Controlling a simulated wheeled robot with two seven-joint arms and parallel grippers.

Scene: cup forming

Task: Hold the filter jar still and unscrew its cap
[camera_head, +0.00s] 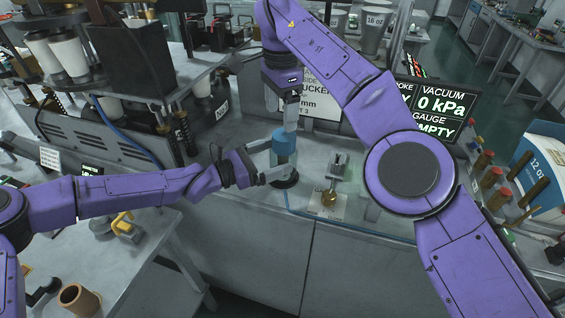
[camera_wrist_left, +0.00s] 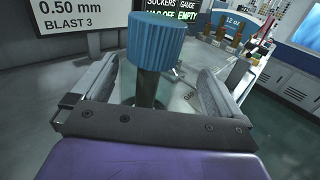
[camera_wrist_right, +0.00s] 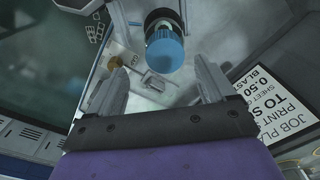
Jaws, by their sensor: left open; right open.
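The filter jar (camera_head: 284,167) stands upright on a dark round base on the grey bench, with a ribbed blue cap (camera_head: 284,140) on top. My left gripper (camera_head: 264,161) is open at the jar's left side, its fingers spread either side of the body below the cap. In the left wrist view the cap (camera_wrist_left: 157,40) and the dark core under it (camera_wrist_left: 147,88) show between the open fingers. My right gripper (camera_head: 291,122) is open above the jar, pointing down. In the right wrist view the cap (camera_wrist_right: 165,52) lies just past the fingertips, between them and apart from them.
A brass fitting (camera_head: 329,197) on a pale plate stands right of the jar. A job sign (camera_head: 318,95) and a vacuum gauge display (camera_head: 440,105) stand behind. Machinery with white cups fills the left. The bench's front edge is close to the jar.

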